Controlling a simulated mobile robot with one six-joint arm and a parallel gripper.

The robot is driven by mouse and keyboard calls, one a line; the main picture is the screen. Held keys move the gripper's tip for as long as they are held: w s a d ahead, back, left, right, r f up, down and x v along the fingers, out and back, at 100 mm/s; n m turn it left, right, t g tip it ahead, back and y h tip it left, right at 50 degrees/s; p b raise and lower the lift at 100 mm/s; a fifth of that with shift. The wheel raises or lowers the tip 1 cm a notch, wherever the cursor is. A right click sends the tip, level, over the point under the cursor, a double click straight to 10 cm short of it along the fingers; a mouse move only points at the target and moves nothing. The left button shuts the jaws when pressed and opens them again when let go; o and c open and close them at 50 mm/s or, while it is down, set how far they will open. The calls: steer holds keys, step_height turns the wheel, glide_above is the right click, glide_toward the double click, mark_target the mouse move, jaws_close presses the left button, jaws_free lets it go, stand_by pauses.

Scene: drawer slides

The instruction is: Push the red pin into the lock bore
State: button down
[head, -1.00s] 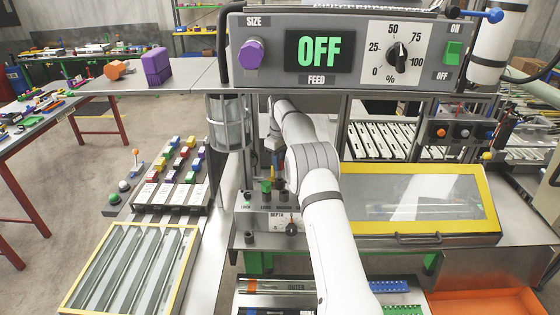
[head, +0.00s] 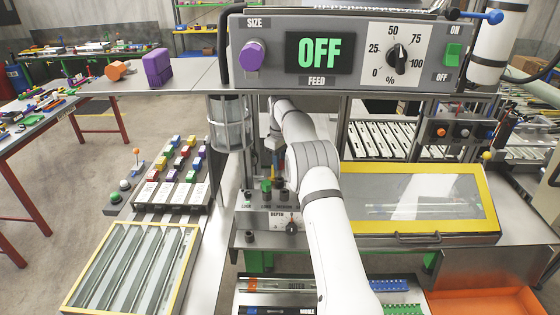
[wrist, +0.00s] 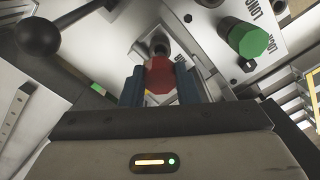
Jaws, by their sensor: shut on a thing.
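In the wrist view the red pin (wrist: 159,76) has a faceted head and sits between the two dark blue fingers of my gripper (wrist: 160,86), which is shut on it. A dark round post or bore (wrist: 160,46) shows just beyond the pin; I cannot tell whether the pin is in it. A green-headed pin (wrist: 248,40) stands to the right, beside a "LONG" label. In the head view my arm hides the red pin and most of my gripper; the green pin (head: 266,185) shows on the grey fixture.
A black ball-ended lever (wrist: 38,37) is at the upper left of the wrist view. The fixture carries a depth knob (head: 291,227). A yellow-framed clear cover (head: 420,200) lies to the right, and the control panel (head: 345,50) reads OFF above.

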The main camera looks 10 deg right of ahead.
steer(key=shift+f+b, duration=0.9)
steer(key=shift+f, duration=1.25)
steer(key=c, duration=1)
jaws_free()
steer(key=shift+r, duration=0.1)
steer(key=shift+r+p, duration=1.7)
steer(key=shift+r, duration=0.75)
